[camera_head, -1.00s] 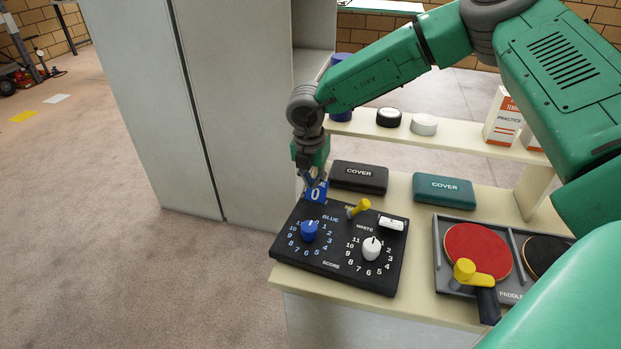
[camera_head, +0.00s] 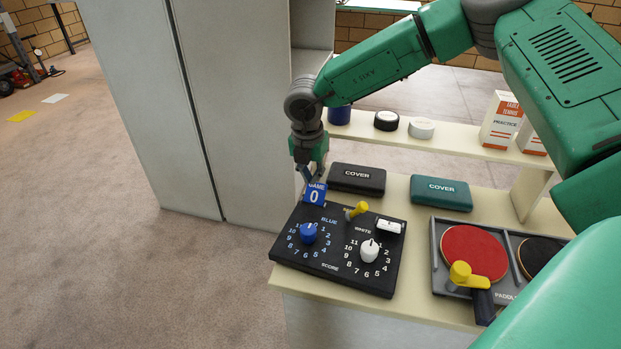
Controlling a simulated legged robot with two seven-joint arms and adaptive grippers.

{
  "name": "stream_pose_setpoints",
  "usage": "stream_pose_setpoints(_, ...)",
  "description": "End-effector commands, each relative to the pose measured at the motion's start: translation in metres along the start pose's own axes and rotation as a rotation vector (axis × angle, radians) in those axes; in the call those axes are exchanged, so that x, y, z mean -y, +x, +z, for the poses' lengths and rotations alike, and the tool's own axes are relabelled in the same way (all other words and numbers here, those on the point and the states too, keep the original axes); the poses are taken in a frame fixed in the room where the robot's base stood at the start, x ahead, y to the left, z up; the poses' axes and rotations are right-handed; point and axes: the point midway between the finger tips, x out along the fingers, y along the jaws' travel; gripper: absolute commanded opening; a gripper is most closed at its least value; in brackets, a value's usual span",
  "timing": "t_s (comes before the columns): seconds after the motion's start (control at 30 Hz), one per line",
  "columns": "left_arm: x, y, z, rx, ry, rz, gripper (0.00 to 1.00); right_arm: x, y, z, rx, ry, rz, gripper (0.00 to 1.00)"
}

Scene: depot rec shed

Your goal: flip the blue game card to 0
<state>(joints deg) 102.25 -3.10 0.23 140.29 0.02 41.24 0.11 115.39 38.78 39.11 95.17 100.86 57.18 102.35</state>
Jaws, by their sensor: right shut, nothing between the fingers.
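The blue game card (camera_head: 314,194) stands upright at the back left edge of the black score board (camera_head: 340,270). It reads "GAME" with a white 0 facing me. My right gripper (camera_head: 308,178) is shut and empty, just behind and above the card's top edge; whether it touches the card I cannot tell. The board also bears a blue knob (camera_head: 309,232), a white knob (camera_head: 370,250), a yellow-topped lever (camera_head: 357,210) and a white piece (camera_head: 388,226). My left gripper is not in view.
Behind the board lie a black cover (camera_head: 357,179) and a green cover (camera_head: 440,192). A tray (camera_head: 436,262) with red and black paddles is at right. A raised shelf (camera_head: 450,143) holds pucks and boxes. A tall grey cabinet (camera_head: 235,100) stands at left.

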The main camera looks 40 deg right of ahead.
Motion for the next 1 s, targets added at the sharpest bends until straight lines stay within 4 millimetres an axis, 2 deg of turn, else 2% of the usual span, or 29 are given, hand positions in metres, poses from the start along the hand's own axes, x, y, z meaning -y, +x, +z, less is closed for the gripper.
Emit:
stream_pose_setpoints(0.3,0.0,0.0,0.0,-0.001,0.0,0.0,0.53,-0.001,-0.066,0.002,0.001,0.002,0.004,0.0)
stream_pose_setpoints(0.5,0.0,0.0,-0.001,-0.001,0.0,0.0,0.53,-0.001,-0.097,0.001,-0.001,0.0,0.001,0.0)
stream_pose_setpoints(0.7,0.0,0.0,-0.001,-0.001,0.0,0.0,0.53,0.0,-0.108,0.001,-0.002,0.0,-0.001,0.0)
stream_pose_setpoints(1.0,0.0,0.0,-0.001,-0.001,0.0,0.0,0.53,0.0,-0.108,0.001,-0.002,0.0,-0.001,0.0)
